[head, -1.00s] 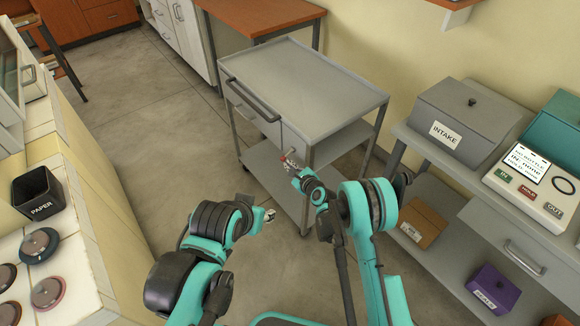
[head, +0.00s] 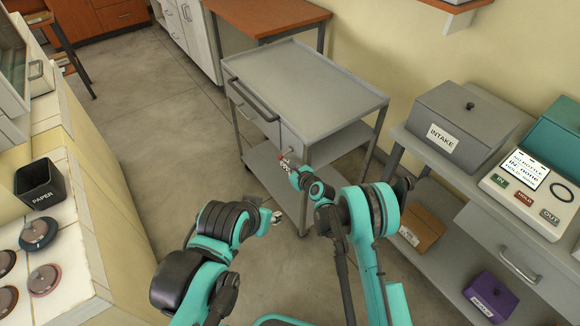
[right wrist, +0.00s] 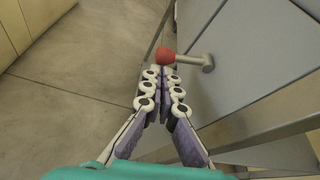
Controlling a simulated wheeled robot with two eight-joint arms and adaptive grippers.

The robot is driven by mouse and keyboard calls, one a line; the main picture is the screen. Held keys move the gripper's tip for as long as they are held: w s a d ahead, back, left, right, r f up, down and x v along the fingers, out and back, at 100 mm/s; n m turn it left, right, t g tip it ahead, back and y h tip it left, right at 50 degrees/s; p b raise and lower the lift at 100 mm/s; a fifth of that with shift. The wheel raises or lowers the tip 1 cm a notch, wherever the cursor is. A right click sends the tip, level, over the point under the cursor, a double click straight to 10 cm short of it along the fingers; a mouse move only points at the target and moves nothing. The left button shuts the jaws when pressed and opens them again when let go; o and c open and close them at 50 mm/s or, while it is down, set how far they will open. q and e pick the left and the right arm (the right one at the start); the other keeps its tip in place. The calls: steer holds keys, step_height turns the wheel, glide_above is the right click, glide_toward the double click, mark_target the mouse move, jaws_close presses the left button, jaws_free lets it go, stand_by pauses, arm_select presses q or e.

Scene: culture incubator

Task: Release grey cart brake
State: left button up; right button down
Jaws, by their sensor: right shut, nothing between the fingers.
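The grey cart (head: 310,88) stands ahead of me with a flat top, a front drawer panel with a dark handle bar and a lower shelf. Its brake lever, a short grey rod with a red knob (right wrist: 165,56), sticks out from the cart's front face. The red knob also shows small in the head view (head: 283,156). My right gripper (right wrist: 160,70) is shut and empty, its fingertips right at the knob; I cannot tell whether they touch it. My left arm is low at the left of the cart, and its gripper (head: 276,216) shows only in small part.
A grey shelf unit on the right holds the INTAKE box (head: 455,125) and a white button panel (head: 530,192). A tiled counter on the left carries a black PAPER bin (head: 40,186) and several round discs. The floor (head: 165,130) left of the cart is clear.

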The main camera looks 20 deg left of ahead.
step_height(320, 180, up, 3)
steer(key=m+g+y, duration=0.1)
steer(key=m, duration=0.1)
steer(key=m+g+y, duration=0.1)
steer(key=m, duration=0.1)
steer(key=shift+s+a, duration=0.1)
steer(key=shift+s, duration=0.05)
arm_select(q)
steer(key=shift+d, duration=0.3)
arm_select(e)
steer(key=shift+r, duration=0.1)
arm_select(q)
steer(key=shift+r, duration=0.1)
arm_select(e)
steer(key=shift+r, duration=0.2)
arm_select(q)
steer(key=shift+r+p, duration=0.2)
steer(key=shift+p, duration=0.1)
arm_select(e)
steer(key=shift+r, duration=0.65)
